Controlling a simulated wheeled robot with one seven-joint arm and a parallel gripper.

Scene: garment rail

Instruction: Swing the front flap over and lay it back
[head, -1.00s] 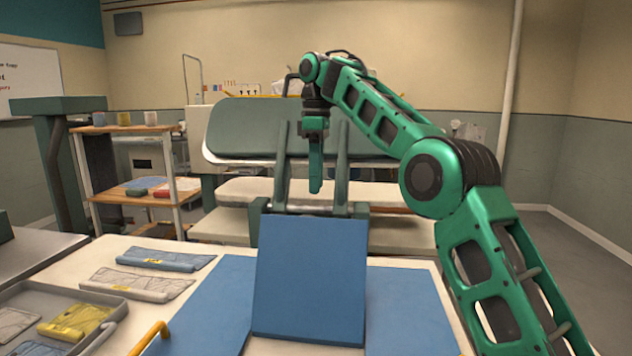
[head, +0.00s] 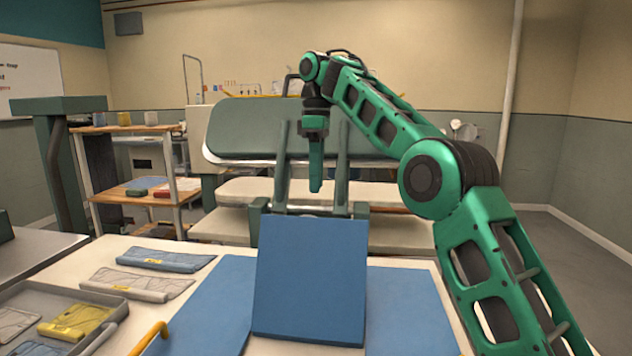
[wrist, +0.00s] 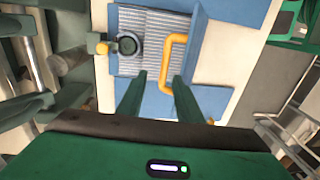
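The blue front flap (head: 311,280) stands raised in the middle of the folding board, leaning slightly. It shows nearly edge-on in the wrist view (wrist: 201,38). A bent yellow handle (wrist: 178,58) is on its far side, hidden in the head view. My gripper (head: 316,186) hangs fingers down above and behind the flap's top edge. In the wrist view my gripper (wrist: 159,80) has its fingers apart, and the handle's lower end appears near the right finger. I cannot tell whether they touch. Blue side panels (head: 408,310) lie flat.
A grey tray (head: 97,290) with folded packets is at the left. Two packets (head: 165,259) lie on the white table behind it. Another yellow handle (head: 150,335) rises at the front left. A green padded press (head: 250,130) stands behind my gripper. A striped panel (wrist: 150,25) shows beside the flap.

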